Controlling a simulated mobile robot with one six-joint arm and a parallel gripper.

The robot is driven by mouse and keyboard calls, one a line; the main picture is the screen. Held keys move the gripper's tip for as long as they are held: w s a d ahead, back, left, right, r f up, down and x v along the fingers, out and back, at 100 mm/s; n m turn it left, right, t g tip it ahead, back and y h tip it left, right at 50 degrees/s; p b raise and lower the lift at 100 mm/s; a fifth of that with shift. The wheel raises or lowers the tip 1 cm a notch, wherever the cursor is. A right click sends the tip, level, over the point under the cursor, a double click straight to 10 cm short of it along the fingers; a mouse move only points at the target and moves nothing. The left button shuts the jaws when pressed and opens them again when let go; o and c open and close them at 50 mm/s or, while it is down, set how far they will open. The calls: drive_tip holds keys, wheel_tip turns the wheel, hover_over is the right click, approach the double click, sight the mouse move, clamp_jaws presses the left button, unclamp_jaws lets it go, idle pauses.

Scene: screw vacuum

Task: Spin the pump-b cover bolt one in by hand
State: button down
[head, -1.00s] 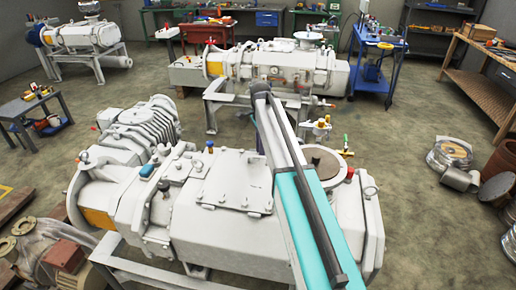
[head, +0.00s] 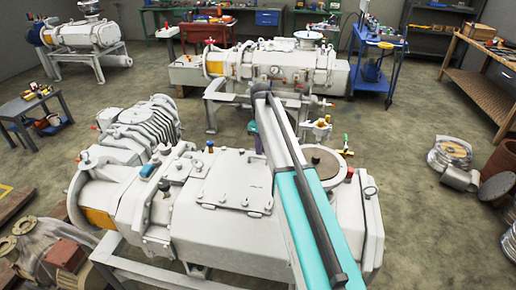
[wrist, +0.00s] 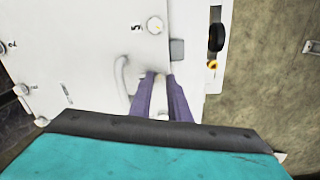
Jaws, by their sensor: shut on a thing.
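In the wrist view, the two purple fingers of my gripper (wrist: 162,84) reach to a white cover (wrist: 90,75). They are shut close together on a small pale thing at their tips, probably the cover bolt; the fingers hide most of it. Beside them on the cover is a curved white handle (wrist: 121,75). A round bolt head (wrist: 154,25) sits beside a printed 5. In the head view, my arm crosses the near white pump (head: 225,230); the fingertips are hidden there, and I cannot tell which pump is pump-b.
A second white pump (head: 290,70) stands behind, with a blue trolley (head: 385,60) to its right. A wooden bench (head: 470,85) is at the far right. Metal parts (head: 450,155) lie on the floor at right. A black knob (wrist: 216,38) sticks out beside the cover.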

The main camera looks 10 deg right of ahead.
drive_tip(key=shift+w+r, duration=0.15)
drive_tip(key=shift+w, duration=0.1)
drive_tip(key=c, duration=1.7)
unclamp_jaws()
drive_tip(key=shift+o, duration=0.2)
drive_tip(key=shift+s, duration=0.1)
wheel_tip(320, 180, up, 14)
drive_tip(key=b, duration=0.3)
drive_tip(key=shift+f, duration=0.2)
